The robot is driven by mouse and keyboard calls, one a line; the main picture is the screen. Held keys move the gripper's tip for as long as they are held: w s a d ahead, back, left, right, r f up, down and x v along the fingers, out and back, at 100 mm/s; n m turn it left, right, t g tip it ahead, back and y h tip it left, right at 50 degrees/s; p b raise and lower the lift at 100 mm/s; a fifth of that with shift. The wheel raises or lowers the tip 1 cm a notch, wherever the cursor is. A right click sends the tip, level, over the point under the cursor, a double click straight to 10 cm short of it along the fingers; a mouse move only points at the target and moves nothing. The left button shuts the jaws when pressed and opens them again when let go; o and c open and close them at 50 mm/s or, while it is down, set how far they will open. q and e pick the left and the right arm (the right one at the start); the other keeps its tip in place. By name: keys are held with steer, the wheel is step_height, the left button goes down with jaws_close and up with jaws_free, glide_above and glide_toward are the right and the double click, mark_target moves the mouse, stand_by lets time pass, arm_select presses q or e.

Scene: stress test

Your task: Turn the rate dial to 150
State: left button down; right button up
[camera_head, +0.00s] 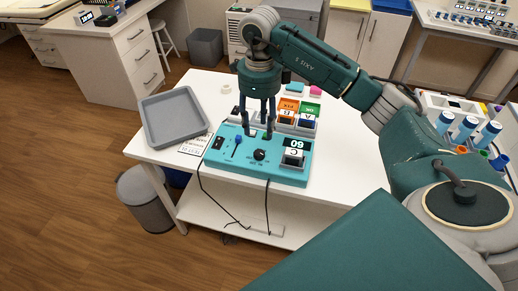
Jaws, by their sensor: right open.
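A teal control box (225,160) lies on the white table. It carries a round black dial (260,155) with small markings around it; I take this as the rate dial, but its pointer and numbers are too small to read. A blue-topped slider (238,141) is to its left. My left gripper is not in view.
A grey tray (173,117) lies at the table's left. Orange and green marked blocks (289,106) stand behind the box. Two black cables (203,190) hang off the front edge. Blue-capped containers (463,128) are at the right. A grey bin (145,200) stands on the floor.

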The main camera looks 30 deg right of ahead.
mark_target(259, 152)
step_height(259, 152, down, 10)
steer(key=shift+a+f+p, duration=0.1)
steer(key=shift+f+p, duration=0.15)
steer(key=shift+p, duration=0.75)
steer(key=shift+c, duration=0.5)
jaws_close()
